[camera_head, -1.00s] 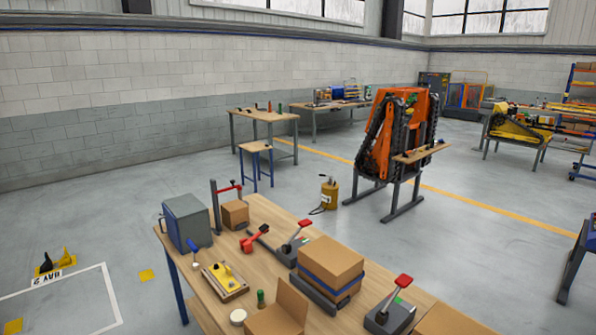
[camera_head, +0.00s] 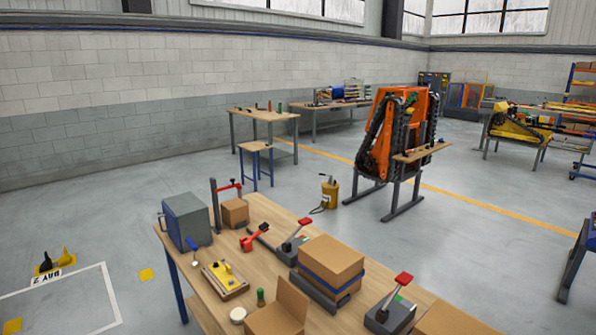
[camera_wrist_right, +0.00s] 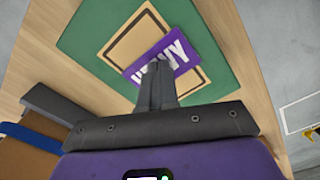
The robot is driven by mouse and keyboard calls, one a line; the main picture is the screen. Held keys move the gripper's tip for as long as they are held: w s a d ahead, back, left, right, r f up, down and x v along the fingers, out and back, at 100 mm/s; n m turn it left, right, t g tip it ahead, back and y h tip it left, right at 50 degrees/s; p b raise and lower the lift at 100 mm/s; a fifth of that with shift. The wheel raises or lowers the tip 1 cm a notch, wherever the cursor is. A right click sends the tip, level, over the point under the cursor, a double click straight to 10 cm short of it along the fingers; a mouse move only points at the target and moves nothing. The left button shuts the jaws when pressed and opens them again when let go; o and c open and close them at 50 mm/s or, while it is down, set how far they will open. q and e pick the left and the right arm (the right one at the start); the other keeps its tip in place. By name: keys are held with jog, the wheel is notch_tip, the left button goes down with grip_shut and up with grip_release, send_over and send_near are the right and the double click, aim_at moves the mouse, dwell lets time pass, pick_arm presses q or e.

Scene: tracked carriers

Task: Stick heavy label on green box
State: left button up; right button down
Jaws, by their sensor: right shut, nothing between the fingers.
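In the right wrist view, a green box (camera_wrist_right: 85,42) shows as a flat green face with a tan square outlined in dark on it. A purple label (camera_wrist_right: 180,50) with white lettering ending in "VY" lies tilted across the right side of that square. My right gripper (camera_wrist_right: 158,68) is shut and empty, its fingertips over the label and hiding part of its lettering. I cannot tell whether the tips touch it. Neither gripper nor the green box shows in the head view.
A wooden workbench (camera_head: 265,216) holds a cardboard box with a blue band (camera_head: 331,260), an open carton (camera_head: 290,302), red-handled tools (camera_head: 394,300) and a grey case (camera_head: 187,218). Dark and blue edges (camera_wrist_right: 20,135) lie left of my gripper in the wrist view.

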notch_tip(320, 180, up, 7)
jog(key=p, duration=0.5)
dwell(0.5)
